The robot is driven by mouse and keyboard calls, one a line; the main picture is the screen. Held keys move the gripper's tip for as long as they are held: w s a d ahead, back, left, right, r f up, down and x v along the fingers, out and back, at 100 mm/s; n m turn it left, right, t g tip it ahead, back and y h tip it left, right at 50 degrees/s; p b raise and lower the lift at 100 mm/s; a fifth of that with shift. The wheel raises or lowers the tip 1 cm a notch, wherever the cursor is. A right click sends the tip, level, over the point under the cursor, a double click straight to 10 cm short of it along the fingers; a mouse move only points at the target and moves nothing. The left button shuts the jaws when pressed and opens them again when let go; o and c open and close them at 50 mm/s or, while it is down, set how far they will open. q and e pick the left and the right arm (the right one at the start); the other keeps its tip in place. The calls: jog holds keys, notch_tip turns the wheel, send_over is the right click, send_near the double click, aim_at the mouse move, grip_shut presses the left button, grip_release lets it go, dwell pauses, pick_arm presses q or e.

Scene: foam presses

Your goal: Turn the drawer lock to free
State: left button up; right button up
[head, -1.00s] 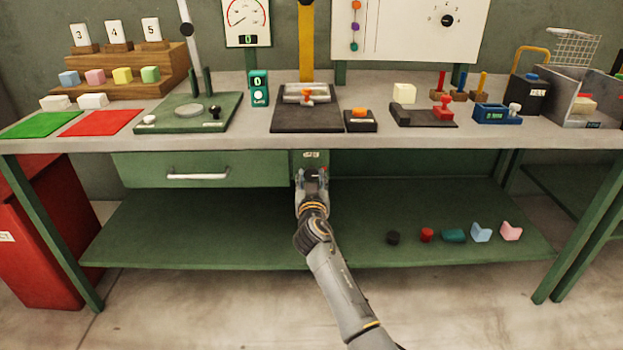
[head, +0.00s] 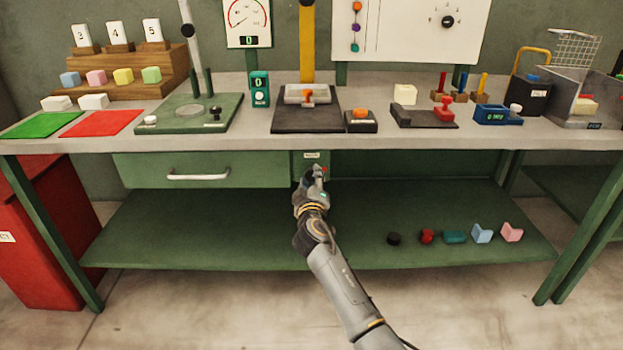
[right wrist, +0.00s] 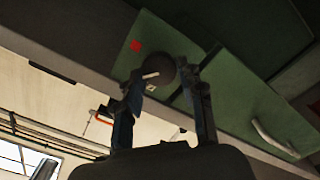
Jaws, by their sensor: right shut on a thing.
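The drawer lock is a dark round knob (right wrist: 158,67) with a white pointer, on a green panel (right wrist: 222,90) beside the drawer. A red mark (right wrist: 136,45) and a small pale mark (right wrist: 151,87) show near the knob. The pointer lies away from the red mark in this view. My right gripper (head: 317,173) is shut on the knob; its fingers (right wrist: 162,76) sit on either side of it in the right wrist view. In the head view the gripper hides the knob. The drawer (head: 240,172) with a white handle (head: 198,177) looks closed. My left gripper is out of view.
The bench top (head: 380,143) overhangs the lock panel closely. A lower shelf (head: 190,230) lies beneath, with several small parts such as a red one (head: 427,237) at its right. A red bin (head: 45,240) stands at the left. Space in front of the drawer is clear.

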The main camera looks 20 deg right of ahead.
jog(key=n, duration=0.3)
jog(key=shift+r+p, duration=0.1)
jog(key=shift+p, duration=0.2)
jog(key=n+p, duration=0.1)
jog(key=n, duration=0.2)
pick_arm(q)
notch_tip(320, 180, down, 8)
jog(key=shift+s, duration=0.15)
pick_arm(e)
jog(key=shift+n, duration=1.1)
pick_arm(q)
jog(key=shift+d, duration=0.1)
pick_arm(e)
jog(key=o, duration=1.2)
jog(key=shift+w+a+f, duration=0.1)
jog(key=shift+f, duration=0.1)
jog(key=shift+c, duration=0.2)
jog(key=v, duration=1.2)
